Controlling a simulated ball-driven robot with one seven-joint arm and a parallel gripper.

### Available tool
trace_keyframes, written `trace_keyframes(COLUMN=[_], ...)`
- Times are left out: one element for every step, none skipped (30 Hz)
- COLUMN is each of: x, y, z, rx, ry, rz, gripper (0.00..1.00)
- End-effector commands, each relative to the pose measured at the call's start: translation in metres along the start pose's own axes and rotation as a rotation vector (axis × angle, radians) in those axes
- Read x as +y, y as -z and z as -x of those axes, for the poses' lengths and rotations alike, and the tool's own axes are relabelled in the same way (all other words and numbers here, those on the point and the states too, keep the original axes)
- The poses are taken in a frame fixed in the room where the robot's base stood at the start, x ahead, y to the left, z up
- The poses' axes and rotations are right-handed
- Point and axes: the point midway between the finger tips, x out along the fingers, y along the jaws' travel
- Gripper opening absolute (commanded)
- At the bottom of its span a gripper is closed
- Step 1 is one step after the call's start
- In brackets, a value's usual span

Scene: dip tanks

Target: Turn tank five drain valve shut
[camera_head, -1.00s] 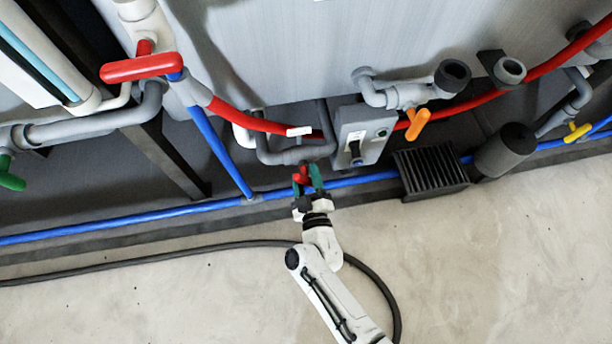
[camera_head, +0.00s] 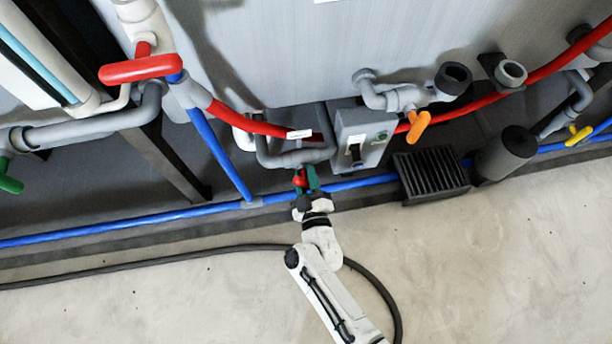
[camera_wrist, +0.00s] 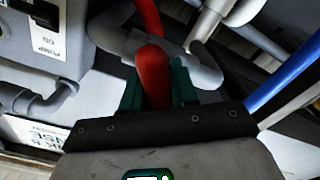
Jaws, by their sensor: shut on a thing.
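A red valve handle (camera_wrist: 153,75) sits between the two green fingers of my gripper (camera_wrist: 158,88) in the wrist view. The fingers are shut on it. In the head view my gripper (camera_head: 306,180) reaches up to the handle (camera_head: 299,180), below a grey pipe (camera_head: 298,157) in front of the tank (camera_head: 300,60). The handle's lower end is hidden by my gripper. I cannot read a tank number, so I cannot tell which tank this valve belongs to.
A grey pump switch box (camera_head: 360,137) stands close to the right of my gripper. A blue pipe (camera_head: 150,215) runs low along the wall behind it. A black vented box (camera_head: 431,172) lies farther right. A dark hose (camera_head: 150,265) lies on the open concrete floor.

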Motion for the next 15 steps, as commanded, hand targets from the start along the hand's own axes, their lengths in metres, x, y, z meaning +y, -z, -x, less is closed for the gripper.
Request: trace_keyframes(x=[-0.0003,-0.0003,-0.0003,-0.0002,-0.0002,-0.0001,-0.0001,0.0,0.0001,0.0001,0.0001,0.0001,0.0001,0.0,-0.0003], y=[-0.0003,-0.0003,-0.0003,-0.0003,-0.0003,-0.0003,-0.0003,-0.0002,-0.0002,-0.0001,-0.0001,0.0,-0.0001,-0.0002,-0.0003], z=[0.0003,0.0003,0.0003,0.0003,0.0003,0.0003,0.0002,0.0002,0.0001,0.0001,0.0001,0.0,0.0,0.0001,0.0002], rx=[0.0,0.0,-0.001,-0.001,-0.001,-0.001,-0.001,-0.001,-0.001,-0.001,-0.001,-0.001,-0.001,-0.002,-0.002], ry=[0.001,0.001,0.001,0.001,0.001,0.001,0.001,0.0,0.0,0.0,0.0,0.0,0.0,0.0,0.001], rz=[-0.001,-0.002,-0.006,-0.01,-0.016,-0.025,-0.034,-0.046,-0.063,-0.079,-0.094,-0.119,-0.14,-0.16,-0.19], gripper=[0.0,0.0,0.0,0.0,0.0,0.0,0.0,0.0,0.0,0.0,0.0,0.0,0.0,0.0,0.0])
